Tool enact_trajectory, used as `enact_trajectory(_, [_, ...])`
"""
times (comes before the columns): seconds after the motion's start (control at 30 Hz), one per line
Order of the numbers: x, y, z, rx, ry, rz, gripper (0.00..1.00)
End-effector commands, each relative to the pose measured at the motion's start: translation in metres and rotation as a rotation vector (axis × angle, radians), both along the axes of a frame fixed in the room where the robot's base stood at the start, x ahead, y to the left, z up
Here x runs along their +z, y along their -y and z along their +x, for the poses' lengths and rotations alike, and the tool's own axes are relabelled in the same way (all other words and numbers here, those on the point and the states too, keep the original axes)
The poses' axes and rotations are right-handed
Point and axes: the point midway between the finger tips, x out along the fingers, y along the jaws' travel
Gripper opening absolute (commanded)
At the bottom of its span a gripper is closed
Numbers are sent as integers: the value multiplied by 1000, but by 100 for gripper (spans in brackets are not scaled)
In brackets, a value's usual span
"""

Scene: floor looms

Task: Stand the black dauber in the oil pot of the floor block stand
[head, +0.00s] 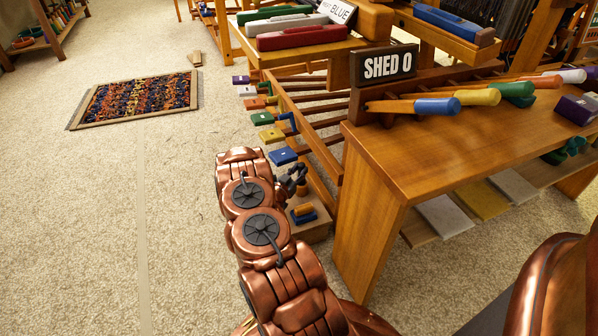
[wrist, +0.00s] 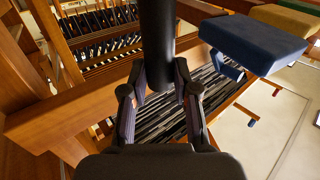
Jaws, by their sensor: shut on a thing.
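My gripper (wrist: 160,88) is shut on a black cylinder, which I take to be the black dauber (wrist: 157,40). It rises between the two fingers in the wrist view, and its far end runs out of the top of the picture. In the head view my gripper (head: 291,181) is a small dark shape beside the loom's low side, and the dauber cannot be made out there. Below it, a small wooden block stand (head: 318,234) sits on the floor with blue and yellow-orange pieces on it. The oil pot cannot be made out.
A blue treadle block (head: 284,155) is close to my gripper; it seems to be the large blue block (wrist: 250,42) at the wrist view's right. A wooden bench (head: 400,165) with a SHED 0 sign (head: 388,66) stands right of the arm. The carpeted floor (head: 100,210) at left is open.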

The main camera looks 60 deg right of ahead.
Motion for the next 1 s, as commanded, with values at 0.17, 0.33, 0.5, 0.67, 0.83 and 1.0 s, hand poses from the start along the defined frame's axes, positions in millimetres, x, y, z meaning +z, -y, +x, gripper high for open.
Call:
enact_trajectory(0.17, [0,0,0,0,0,0,36])
enact_trajectory(0.33, [0,0,0,0,0,0,54])
enact_trajectory(0.5, [0,0,0,0,0,0,58])
enact_trajectory(0.67, [0,0,0,0,0,0,58])
enact_trajectory(0.83, [0,0,0,0,0,0,58])
enact_trajectory(1.0, [0,0,0,0,0,0,58])
